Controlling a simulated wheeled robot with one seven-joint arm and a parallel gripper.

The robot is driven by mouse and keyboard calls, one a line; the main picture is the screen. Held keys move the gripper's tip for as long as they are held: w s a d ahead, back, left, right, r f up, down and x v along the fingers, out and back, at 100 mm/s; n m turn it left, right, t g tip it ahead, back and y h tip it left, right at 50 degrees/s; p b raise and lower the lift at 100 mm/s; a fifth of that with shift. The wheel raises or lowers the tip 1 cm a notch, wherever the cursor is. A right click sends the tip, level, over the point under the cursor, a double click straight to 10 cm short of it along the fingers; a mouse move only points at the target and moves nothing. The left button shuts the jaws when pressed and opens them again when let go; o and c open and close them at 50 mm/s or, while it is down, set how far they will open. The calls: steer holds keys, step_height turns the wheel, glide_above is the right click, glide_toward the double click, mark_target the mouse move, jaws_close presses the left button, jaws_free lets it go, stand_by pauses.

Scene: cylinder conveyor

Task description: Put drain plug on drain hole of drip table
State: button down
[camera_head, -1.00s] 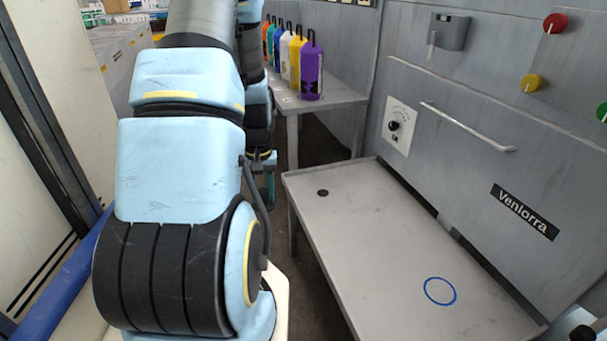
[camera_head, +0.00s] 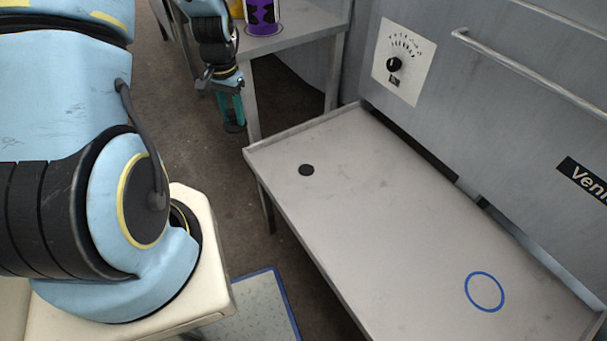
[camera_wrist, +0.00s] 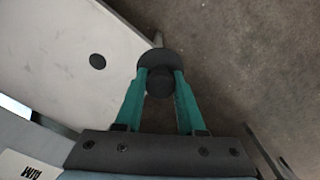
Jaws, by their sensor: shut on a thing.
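The drip table (camera_head: 370,230) is a grey, low-rimmed table at the right in the head view. Its drain hole (camera_head: 306,170) is a small black disc-like spot near the far left corner; it also shows in the wrist view (camera_wrist: 97,61). My gripper (camera_head: 235,112) has teal fingers and hangs to the left of the table's far end. In the wrist view my gripper (camera_wrist: 160,80) is shut on the dark round drain plug (camera_wrist: 159,60), with a wide disc and a narrower knob between the fingertips. The plug is beside the table edge, over the floor, apart from the hole.
A blue ring (camera_head: 484,292) is marked on the near part of the drip table, whose top is otherwise clear. A side table (camera_head: 290,35) with a purple bottle (camera_head: 262,15) stands behind. A machine wall with a dial (camera_head: 394,64) and handle (camera_head: 530,72) borders the right side.

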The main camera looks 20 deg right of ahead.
steer(key=s+d+f+m+b, duration=0.1)
steer(key=s+d+f+m, duration=0.1)
steer(key=d, duration=0.4)
steer(key=s+d+f+m+b, duration=0.2)
steer(key=d+f+m, duration=0.2)
steer(key=f, duration=0.3)
steer(key=s+d+f+m+b, duration=0.1)
steer(key=s+d+f+m, duration=0.2)
steer(key=d, duration=0.4)
steer(key=shift+d+f+m, duration=0.3)
steer(key=shift+f+m, duration=0.1)
steer(key=shift+f, duration=2.6)
steer(key=shift+f, duration=0.1)
steer(key=c, duration=0.5)
jaws_free()
step_height(320, 180, up, 12)
steer(key=shift+r+b, duration=0.15)
steer(key=shift+b, duration=0.35)
